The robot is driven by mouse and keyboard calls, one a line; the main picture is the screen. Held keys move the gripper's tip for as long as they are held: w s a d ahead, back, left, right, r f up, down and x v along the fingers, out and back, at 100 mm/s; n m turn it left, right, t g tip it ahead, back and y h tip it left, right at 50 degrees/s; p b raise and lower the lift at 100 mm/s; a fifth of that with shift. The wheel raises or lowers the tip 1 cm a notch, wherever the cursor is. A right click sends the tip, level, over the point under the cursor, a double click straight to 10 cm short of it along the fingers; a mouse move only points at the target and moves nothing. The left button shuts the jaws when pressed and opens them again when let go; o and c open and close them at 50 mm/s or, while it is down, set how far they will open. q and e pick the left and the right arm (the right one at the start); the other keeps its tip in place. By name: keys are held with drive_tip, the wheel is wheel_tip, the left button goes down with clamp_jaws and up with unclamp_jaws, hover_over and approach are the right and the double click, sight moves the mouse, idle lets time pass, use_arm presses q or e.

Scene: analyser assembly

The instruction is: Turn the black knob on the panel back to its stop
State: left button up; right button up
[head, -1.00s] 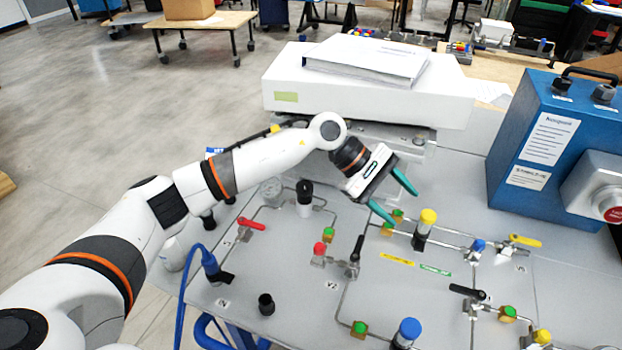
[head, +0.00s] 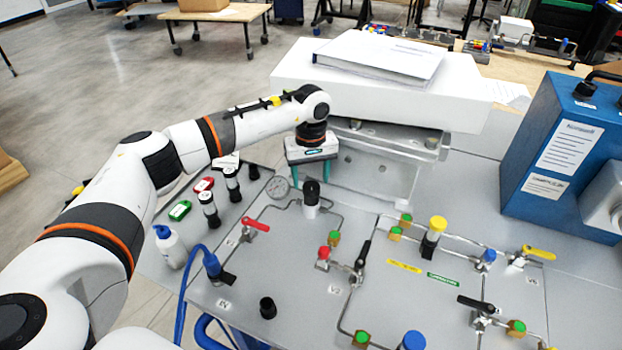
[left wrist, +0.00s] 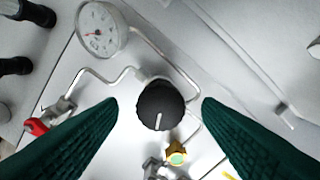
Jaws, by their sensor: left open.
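The black knob (head: 311,190) stands upright on a white stem on the grey panel. In the left wrist view the knob (left wrist: 158,103) is seen from above; its white mark points toward the bottom of the picture. My left gripper (head: 311,182) is open and points down over the knob. Its green fingers lie to either side of the knob in the left wrist view, with a visible gap on both sides. I cannot tell exactly how high the fingertips are. My right gripper is not in view.
A round gauge (head: 277,187) and a red-handled valve (head: 256,225) are close to the left of the knob. A black-handled valve (head: 363,257) stands nearer the front. The white box (head: 455,104) and its metal support rise just behind my gripper.

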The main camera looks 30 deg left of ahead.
use_arm(q)
drive_tip(key=shift+f, duration=1.25)
drive_tip(key=c, duration=1)
